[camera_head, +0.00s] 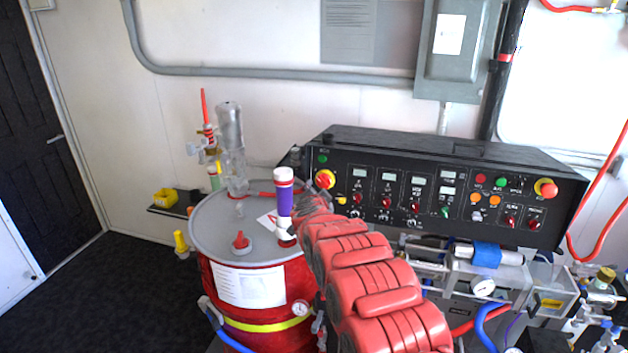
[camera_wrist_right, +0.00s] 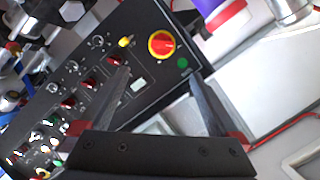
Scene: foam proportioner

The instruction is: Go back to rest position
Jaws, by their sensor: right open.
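My right arm reaches up from the bottom middle of the head view, and its gripper (camera_head: 314,200) is at the left end of the black control panel (camera_head: 449,178). In the right wrist view the right gripper (camera_wrist_right: 160,76) is open, with nothing between its two fingers. Beyond the fingers is the panel's red knob on a yellow ring (camera_wrist_right: 162,44), which also shows in the head view (camera_head: 325,179). I cannot tell whether the fingers touch the panel. My left gripper is not in view.
A red drum with a grey lid (camera_head: 211,234) stands left of my right arm, with a purple and white cylinder (camera_head: 284,198) and a clear vessel (camera_head: 232,150) on top. Pipes and valves (camera_head: 486,256) crowd the area below the panel. Dark floor (camera_head: 110,290) is clear at left.

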